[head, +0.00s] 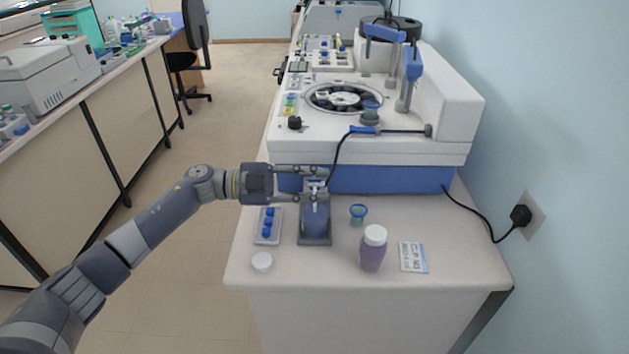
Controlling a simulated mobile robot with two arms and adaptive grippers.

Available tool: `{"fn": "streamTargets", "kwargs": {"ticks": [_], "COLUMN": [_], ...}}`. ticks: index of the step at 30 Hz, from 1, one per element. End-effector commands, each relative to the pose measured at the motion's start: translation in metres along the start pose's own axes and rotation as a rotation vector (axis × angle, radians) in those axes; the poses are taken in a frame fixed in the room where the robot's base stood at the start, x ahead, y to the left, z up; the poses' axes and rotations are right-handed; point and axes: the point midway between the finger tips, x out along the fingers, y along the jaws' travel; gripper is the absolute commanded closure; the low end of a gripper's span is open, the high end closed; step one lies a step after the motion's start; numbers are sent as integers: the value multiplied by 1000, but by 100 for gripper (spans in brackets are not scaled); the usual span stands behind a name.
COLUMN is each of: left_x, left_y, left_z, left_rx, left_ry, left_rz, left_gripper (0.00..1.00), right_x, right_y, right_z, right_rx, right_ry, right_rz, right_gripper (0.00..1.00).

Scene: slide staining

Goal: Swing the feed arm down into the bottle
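The feed arm (393,131) is a dark rod with a blue grip (363,130), lying roughly level across the front of the white and blue machine. A black tube hangs from its left end towards the bottle. The blue-grey bottle (315,222) stands upright in a dark holder (315,241) on the bench below the machine. My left gripper (326,184) is at the bottle's top, its two fingers apart, one beyond and one nearer than the pale neck. I cannot tell whether they touch it. The gripper partly hides the neck and the tube's end. My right gripper is not in view.
A purple bottle with a white cap (373,249), a small blue-rimmed cup (358,213), a label card (413,257), a tray with blue items (268,226) and a white cap (262,262) surround the holder. The bench's front right is clear.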

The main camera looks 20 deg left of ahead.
Motion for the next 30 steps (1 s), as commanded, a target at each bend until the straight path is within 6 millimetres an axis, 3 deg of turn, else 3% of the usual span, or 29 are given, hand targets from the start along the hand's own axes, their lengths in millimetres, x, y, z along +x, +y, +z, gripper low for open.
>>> {"fn": "streamTargets", "kwargs": {"ticks": [6,10,22,30], "left_x": [0,0,0,0], "left_y": [0,0,4,20], "left_z": [0,0,1,6], "left_rx": [0,0,2,96], "left_ry": [0,0,1,3], "left_rz": [0,0,4,7], "left_gripper": [73,100,100,100], "right_x": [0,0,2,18], "right_y": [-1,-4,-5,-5], "right_z": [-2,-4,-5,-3], "right_rx": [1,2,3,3], "right_ry": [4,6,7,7], "right_rz": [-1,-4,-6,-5], "right_gripper": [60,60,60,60]}}
